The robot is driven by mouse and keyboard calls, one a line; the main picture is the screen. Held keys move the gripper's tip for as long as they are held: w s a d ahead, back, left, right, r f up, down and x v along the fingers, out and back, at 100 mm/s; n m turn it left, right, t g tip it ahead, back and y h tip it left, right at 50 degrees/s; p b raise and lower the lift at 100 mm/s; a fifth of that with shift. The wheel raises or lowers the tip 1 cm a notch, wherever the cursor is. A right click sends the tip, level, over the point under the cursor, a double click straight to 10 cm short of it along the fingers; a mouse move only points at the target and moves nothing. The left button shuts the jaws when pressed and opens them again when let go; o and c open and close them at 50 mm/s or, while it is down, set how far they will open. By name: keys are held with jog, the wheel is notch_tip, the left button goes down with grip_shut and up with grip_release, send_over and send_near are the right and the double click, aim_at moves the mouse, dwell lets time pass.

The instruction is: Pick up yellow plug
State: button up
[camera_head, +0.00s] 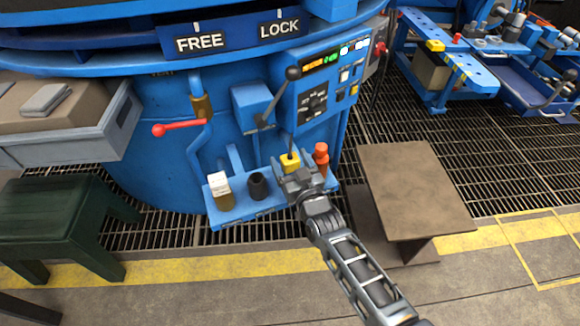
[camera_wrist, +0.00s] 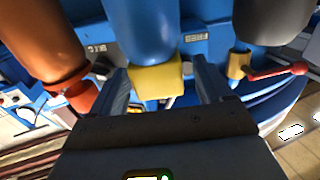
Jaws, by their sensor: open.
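The yellow plug (camera_head: 290,162) stands on the small blue shelf (camera_head: 245,213) at the foot of the furnace, between a black plug and an orange plug. My gripper (camera_head: 292,175) is at the yellow plug and partly hides it. In the wrist view, the yellow cap of the plug (camera_wrist: 155,80) lies between the two spread fingers of my gripper (camera_wrist: 160,85), with a rounded blue part above it in the picture. The gripper is open. I cannot tell whether either finger touches the plug.
The orange plug (camera_head: 321,153) is close on the right; the black plug (camera_head: 258,186) and a white-topped plug (camera_head: 220,190) are on the left. A lever (camera_head: 265,120), a control panel (camera_head: 318,90) and a red-handled valve (camera_head: 178,128) are behind. A brown table (camera_head: 415,190) stands right.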

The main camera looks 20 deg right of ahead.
jog(key=shift+w, duration=0.3)
jog(key=shift+c, duration=0.3)
jog(key=c, duration=1)
